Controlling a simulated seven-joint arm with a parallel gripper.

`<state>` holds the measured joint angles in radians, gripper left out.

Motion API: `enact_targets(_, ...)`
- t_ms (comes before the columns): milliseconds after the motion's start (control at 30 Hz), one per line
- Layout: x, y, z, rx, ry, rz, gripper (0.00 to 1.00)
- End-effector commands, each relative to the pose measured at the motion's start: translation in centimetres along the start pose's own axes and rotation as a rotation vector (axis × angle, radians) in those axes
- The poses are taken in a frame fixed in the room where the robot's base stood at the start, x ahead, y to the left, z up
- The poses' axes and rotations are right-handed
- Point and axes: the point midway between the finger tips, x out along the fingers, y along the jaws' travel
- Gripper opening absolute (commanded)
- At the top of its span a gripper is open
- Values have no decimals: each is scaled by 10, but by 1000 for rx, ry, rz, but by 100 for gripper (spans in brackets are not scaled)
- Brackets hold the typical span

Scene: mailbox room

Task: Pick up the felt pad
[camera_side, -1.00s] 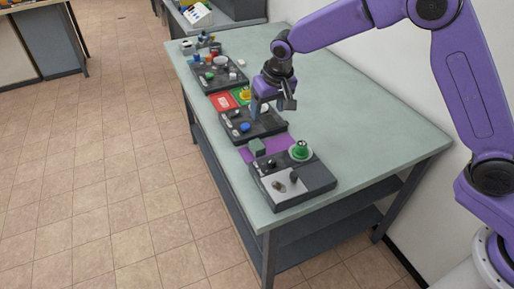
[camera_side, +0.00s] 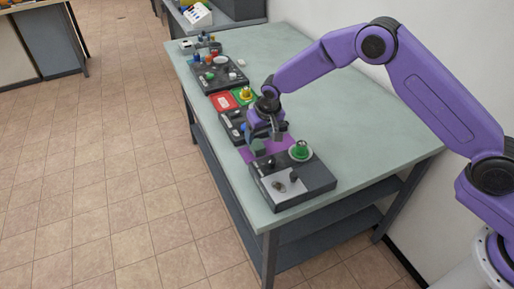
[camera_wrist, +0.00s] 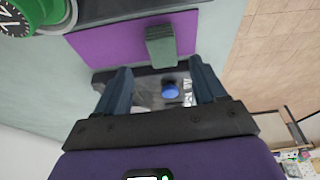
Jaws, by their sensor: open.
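A grey-green, soft-looking block (camera_side: 257,147), which looks like the felt pad, sits on a flat purple mat (camera_side: 280,144). In the wrist view the block (camera_wrist: 161,46) shows at top centre, over the edge of the purple mat (camera_wrist: 105,42). My gripper (camera_side: 263,133) is just behind the block in the side view, above the mat and the middle dark panel. In the wrist view my gripper (camera_wrist: 160,75) is open and empty. The block lies just beyond the fingertips, roughly in line with the gap between them. I cannot tell the exact height of the fingers.
The table's right side (camera_side: 360,125) is clear.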

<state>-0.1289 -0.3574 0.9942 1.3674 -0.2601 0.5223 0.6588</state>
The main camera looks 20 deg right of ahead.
Motion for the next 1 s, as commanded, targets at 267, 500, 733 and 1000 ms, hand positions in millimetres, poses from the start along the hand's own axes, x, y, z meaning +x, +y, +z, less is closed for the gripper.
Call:
enact_targets(267, 35, -4, 3, 0, -2, 1, 70)
enact_targets(500, 49, -4, 2, 0, 0, 0, 70)
enact_targets(733, 49, -4, 2, 0, 0, 0, 64)
enact_targets(1000, 49, -4, 2, -1, 0, 0, 11)
